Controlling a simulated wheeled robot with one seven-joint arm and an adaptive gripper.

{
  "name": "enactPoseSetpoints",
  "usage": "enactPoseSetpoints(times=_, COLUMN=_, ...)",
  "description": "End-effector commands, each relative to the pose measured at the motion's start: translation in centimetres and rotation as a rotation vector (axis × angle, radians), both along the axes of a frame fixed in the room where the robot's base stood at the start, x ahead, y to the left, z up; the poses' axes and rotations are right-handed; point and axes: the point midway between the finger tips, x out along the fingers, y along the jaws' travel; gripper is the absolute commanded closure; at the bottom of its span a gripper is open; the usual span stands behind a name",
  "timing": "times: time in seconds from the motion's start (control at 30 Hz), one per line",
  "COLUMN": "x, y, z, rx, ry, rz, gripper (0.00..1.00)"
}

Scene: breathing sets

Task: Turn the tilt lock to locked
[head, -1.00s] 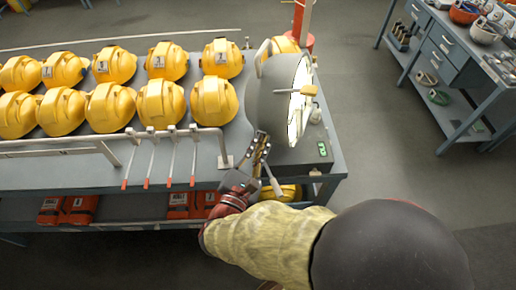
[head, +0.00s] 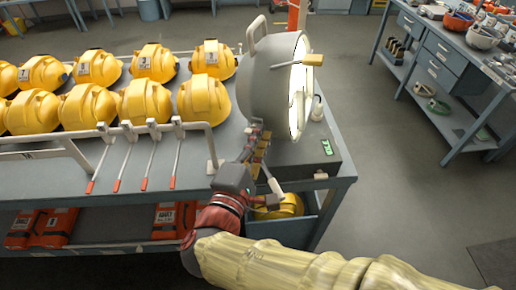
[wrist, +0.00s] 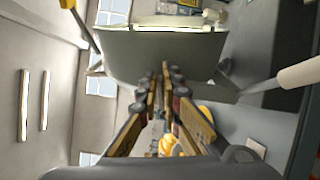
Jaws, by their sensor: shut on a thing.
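A big grey drum-shaped unit (head: 262,85) with a bright round face stands at the right end of the bench. Below it a short lever with a pale grip (head: 275,187), apparently the tilt lock, slants down to the right; the pale grip also shows at right in the wrist view (wrist: 300,73). My gripper (head: 262,140) is at the drum's lower front edge, just above the lever's grip. In the wrist view my fingers (wrist: 165,75) are nearly together on a thin part under the drum, seemingly of the lock. The fingers hide the exact contact.
Yellow helmets (head: 145,102) fill the bench to the left. Several levers with red tips (head: 135,160) hang from a rail (head: 195,128) at its front. Red cases (head: 50,228) lie on the shelf below. A second bench (head: 440,70) stands at far right, with clear floor between.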

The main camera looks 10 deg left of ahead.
Motion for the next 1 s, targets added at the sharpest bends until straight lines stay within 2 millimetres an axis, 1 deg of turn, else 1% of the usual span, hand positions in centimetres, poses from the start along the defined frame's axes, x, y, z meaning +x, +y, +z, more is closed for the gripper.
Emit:
enactPoseSetpoints(times=0.03, x=-0.01, y=-0.07, z=-0.63, rx=0.034, ry=-0.008, rz=-0.001, gripper=1.0)
enactPoseSetpoints(times=0.2, x=-0.02, y=-0.12, z=-0.75, rx=0.125, ry=-0.023, rz=-0.002, gripper=1.0)
enactPoseSetpoints(times=0.4, x=-0.01, y=-0.1, z=-0.68, rx=0.195, ry=-0.035, rz=-0.001, gripper=1.0)
enactPoseSetpoints(times=0.6, x=-0.01, y=-0.09, z=-0.58, rx=0.225, ry=-0.041, rz=-0.001, gripper=1.0)
enactPoseSetpoints(times=1.0, x=-0.02, y=-0.08, z=-0.51, rx=0.232, ry=-0.041, rz=-0.001, gripper=1.0)
